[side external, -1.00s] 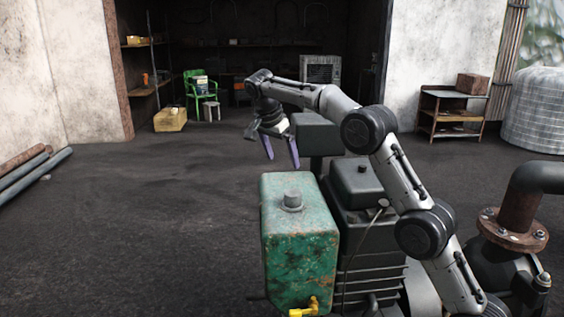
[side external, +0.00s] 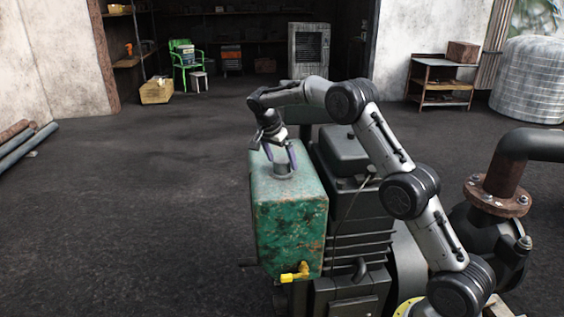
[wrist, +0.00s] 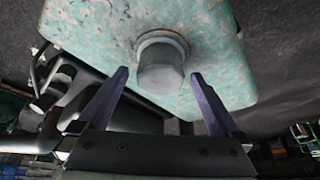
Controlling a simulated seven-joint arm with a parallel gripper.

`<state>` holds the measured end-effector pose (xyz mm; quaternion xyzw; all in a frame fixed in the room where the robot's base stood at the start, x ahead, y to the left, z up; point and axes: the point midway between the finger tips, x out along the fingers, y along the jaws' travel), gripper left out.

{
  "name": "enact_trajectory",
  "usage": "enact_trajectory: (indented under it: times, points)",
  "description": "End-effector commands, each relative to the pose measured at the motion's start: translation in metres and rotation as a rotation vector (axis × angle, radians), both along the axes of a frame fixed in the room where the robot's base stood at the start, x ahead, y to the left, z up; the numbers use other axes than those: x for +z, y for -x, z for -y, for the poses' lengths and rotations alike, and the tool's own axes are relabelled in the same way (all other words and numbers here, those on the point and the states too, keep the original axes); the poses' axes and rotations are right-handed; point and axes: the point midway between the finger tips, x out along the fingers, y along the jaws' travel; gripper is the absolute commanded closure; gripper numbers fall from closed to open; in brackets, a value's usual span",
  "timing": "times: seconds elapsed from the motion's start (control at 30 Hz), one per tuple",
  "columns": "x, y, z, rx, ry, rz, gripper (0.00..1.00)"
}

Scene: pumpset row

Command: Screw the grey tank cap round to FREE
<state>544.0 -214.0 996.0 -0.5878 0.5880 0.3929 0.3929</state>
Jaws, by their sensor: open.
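The grey tank cap (side external: 281,167) sits on top of the worn green tank (side external: 290,225). In the wrist view the cap (wrist: 161,68) is a faceted grey knob on a round collar, on the chipped green tank top (wrist: 90,25). My gripper (side external: 280,158) is at the cap, pointing down. In the wrist view its two purple fingers (wrist: 160,75) are apart, one on each side of the cap, with visible gaps. No FREE marking can be read in these frames.
A dark engine block (side external: 345,150) stands right beside the tank. A yellow tap (side external: 295,273) sticks out low on the tank. A rusty flanged pipe (side external: 500,190) is at the right. The floor left of the tank is clear.

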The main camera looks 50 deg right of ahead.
Motion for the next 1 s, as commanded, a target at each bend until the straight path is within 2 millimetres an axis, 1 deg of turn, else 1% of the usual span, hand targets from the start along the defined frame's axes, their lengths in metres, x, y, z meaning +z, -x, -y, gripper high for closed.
enact_trajectory:
  times: [0.03,0.17,0.47,0.57,0.7,0.97,1.0]
  points:
    - [-0.0048,0.0002,0.002,0.0,0.0,-0.001,0.0]
    - [-0.0111,0.0002,0.0044,0.0,0.0,-0.001,0.0]
    - [-0.0125,0.0002,0.0051,0.0,0.0,0.0,0.0]
    - [-0.0123,0.0001,0.005,0.0,0.0,0.0,0.16]
    - [-0.0121,0.0001,0.0049,0.0,0.0,0.0,0.41]
    - [-0.012,0.0001,0.0048,0.0,0.0,0.0,0.88]
    - [-0.0119,0.0001,0.0049,0.0,0.0,0.0,0.37]
